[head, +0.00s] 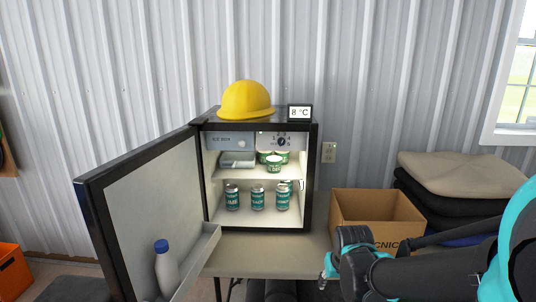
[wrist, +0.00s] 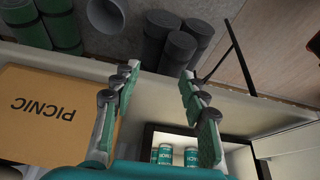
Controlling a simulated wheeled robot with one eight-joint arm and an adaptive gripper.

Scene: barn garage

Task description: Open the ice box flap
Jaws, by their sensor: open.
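The ice box flap (head: 229,140) is a grey-blue panel marked "ICE BOX" at the top left inside the small fridge (head: 312,180). It looks closed. The fridge door (head: 143,205) stands wide open to the left. My gripper (head: 325,280) is low in front of the table, right of the fridge and well apart from the flap. In the wrist view my gripper (wrist: 160,82) is open with nothing between its fingers. The wrist view shows part of the fridge inside with cans (wrist: 191,157); the flap is not visible there.
A yellow hard hat (head: 246,100) and a temperature display (head: 299,112) sit on the fridge. Several cans (head: 257,198) stand on the lower shelf, with tubs (head: 273,163) above. A bottle (head: 166,268) is in the door shelf. A PICNIC box (head: 378,208) stands right of the fridge.

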